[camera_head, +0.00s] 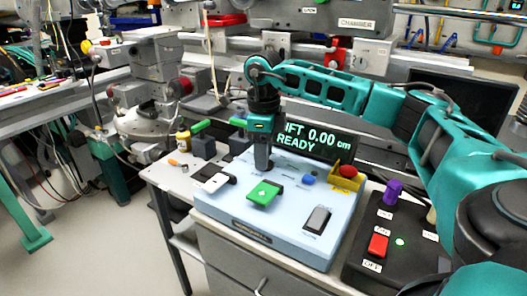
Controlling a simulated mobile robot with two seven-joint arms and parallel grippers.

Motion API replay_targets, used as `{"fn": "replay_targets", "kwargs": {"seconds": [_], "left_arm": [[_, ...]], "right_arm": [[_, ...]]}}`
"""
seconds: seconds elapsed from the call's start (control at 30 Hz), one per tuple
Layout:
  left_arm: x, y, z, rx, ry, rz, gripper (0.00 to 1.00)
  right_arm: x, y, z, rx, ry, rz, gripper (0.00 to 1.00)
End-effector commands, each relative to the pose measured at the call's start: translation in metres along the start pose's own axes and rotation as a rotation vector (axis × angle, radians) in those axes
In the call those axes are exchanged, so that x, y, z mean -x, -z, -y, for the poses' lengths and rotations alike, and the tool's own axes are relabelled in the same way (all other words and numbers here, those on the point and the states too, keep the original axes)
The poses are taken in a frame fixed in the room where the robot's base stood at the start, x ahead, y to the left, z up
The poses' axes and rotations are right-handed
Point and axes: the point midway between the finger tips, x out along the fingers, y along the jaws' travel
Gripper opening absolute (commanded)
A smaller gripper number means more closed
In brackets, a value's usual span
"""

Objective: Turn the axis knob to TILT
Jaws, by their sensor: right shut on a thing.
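The light-blue control panel (235,218) sits on the bench, with a display (312,138) at its back reading "IFT 0.00 cm READY"; its first letter is covered. My right gripper (263,168) points straight down at the back of the panel, in front of the display's left end. Its fingers are shut at the panel top, on what appears to be the axis knob. The knob and its pointer are hidden by the fingers, so its setting cannot be read. My left gripper is not in view.
A black box (362,272) at right has a purple knob (393,191) and red switch (377,245).

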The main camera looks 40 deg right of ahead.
Motion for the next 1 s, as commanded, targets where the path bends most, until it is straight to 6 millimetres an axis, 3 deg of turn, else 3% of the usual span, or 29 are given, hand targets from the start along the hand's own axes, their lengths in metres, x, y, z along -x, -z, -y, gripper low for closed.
{"fn": "replay_targets", "kwargs": {"seconds": [0.37, 1.0], "left_arm": [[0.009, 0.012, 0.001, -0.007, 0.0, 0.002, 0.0], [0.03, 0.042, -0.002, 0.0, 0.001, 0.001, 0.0]], "right_arm": [[0.003, 0.0, 0.0, -0.121, -0.002, -0.001, 0.18], [0.003, 0.0, 0.002, -0.587, -0.001, 0.001, 0.18]]}}
